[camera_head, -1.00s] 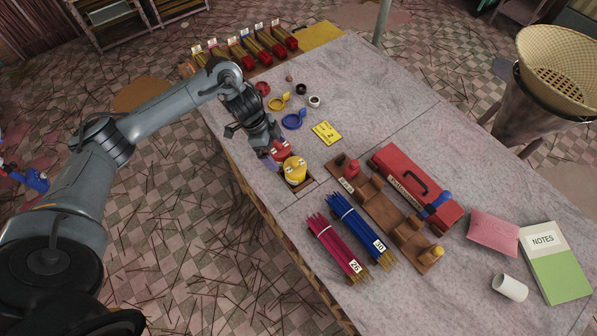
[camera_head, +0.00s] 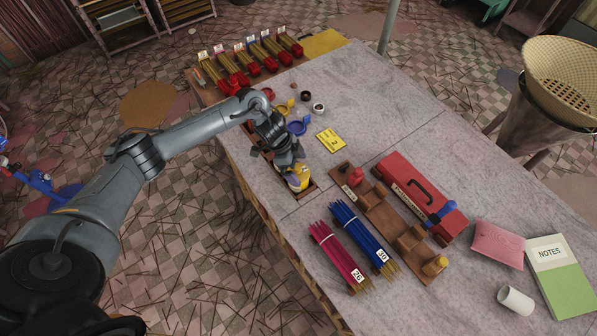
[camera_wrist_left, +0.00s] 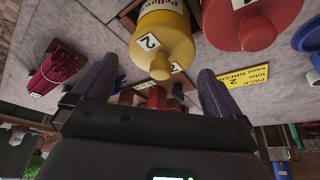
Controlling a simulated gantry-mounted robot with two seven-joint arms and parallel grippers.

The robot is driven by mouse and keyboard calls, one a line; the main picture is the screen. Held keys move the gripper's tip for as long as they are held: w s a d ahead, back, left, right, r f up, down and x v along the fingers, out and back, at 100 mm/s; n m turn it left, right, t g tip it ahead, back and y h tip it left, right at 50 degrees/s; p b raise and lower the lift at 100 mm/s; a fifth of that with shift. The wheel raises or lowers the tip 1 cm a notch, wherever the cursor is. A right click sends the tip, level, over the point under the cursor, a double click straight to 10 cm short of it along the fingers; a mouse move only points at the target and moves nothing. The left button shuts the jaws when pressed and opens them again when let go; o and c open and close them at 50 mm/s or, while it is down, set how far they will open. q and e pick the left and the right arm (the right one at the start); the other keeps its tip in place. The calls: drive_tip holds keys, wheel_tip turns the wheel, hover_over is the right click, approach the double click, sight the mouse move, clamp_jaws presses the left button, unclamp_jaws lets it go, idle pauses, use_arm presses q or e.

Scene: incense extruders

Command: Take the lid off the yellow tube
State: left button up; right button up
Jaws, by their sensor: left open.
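The yellow tube (camera_head: 299,182) stands in a wooden holder at the table's near left edge, partly hidden by my left gripper (camera_head: 289,160). In the left wrist view the yellow tube (camera_wrist_left: 160,35) has a white "2" label and a lid with a rounded yellow knob (camera_wrist_left: 160,69). My left gripper (camera_wrist_left: 156,78) is open, with one dark finger on each side of the knob. I cannot tell whether either finger touches it. A red tube (camera_wrist_left: 258,22) with a "2" label shows to the right of it in the wrist view. My right gripper is not in view.
A yellow card (camera_head: 330,140) lies behind the tube. A wooden stand (camera_head: 378,202), a red toolbox (camera_head: 415,195) and pink (camera_head: 337,252) and blue (camera_head: 362,235) stick bundles are to the right. The back right tabletop is clear.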

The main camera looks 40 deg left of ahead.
use_arm(q)
drive_tip(key=shift+w+d+f, duration=0.1)
drive_tip(key=shift+d+f, duration=0.1)
drive_tip(key=shift+f, duration=0.5)
drive_tip(key=c, duration=0.9)
drive_tip(key=shift+c, duration=0.2)
drive_tip(key=shift+r, duration=0.15)
